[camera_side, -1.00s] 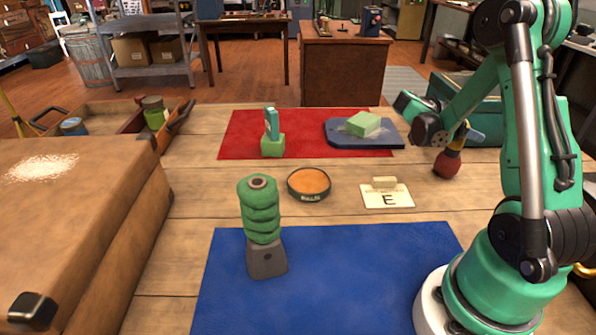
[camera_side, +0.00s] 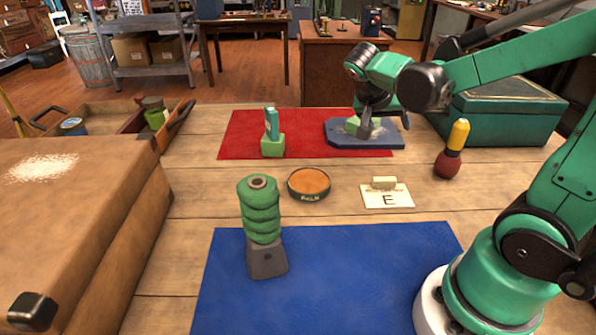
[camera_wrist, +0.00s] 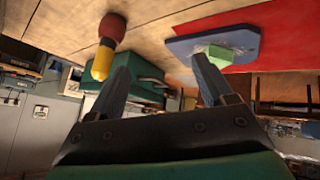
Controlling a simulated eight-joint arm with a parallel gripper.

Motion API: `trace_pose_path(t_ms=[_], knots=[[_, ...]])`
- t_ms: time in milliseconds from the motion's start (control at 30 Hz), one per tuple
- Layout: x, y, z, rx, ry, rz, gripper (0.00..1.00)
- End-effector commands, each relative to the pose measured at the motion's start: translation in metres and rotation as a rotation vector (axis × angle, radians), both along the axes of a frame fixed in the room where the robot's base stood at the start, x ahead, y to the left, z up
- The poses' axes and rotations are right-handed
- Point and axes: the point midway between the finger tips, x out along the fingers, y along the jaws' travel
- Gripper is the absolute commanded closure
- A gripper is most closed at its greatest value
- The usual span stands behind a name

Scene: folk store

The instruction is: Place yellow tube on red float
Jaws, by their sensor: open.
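The yellow tube (camera_side: 458,134) stands upright on the dark red float (camera_side: 447,164) at the right of the table. The wrist view shows the tube (camera_wrist: 102,63) and float (camera_wrist: 112,27) at upper left, upside down. My gripper (camera_side: 366,128) is open, to the left of and behind them, in front of or over the slate-blue board in the side view. In the wrist view my gripper's two fingers (camera_wrist: 160,66) are spread with nothing between them. The tube is apart from the fingers.
A pale green block (camera_wrist: 230,53) lies on the slate-blue board (camera_side: 390,140). A teal box (camera_side: 510,125) stands behind the float. An orange-topped tin (camera_side: 309,182), a card marked E (camera_side: 388,198) and a green-wrapped spool (camera_side: 261,210) stand on the table.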

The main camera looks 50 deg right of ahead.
Motion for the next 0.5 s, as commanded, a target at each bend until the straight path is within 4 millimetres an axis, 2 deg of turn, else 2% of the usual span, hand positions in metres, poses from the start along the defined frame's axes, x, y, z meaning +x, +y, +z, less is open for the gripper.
trace_pose_path(t_ms=[33,100,233,300,400,500], knots=[[0.002,0.024,-0.001,0.076,0.005,0.181,0.26],[0.006,0.057,-0.002,0.163,0.000,0.437,0.26],[0.007,0.111,-0.002,0.245,-0.051,0.841,0.26],[0.006,0.133,0.000,0.259,-0.086,0.998,0.26],[0.005,0.153,0.001,0.259,-0.129,1.146,0.26],[0.004,0.162,0.003,0.255,-0.152,1.216,0.26]])
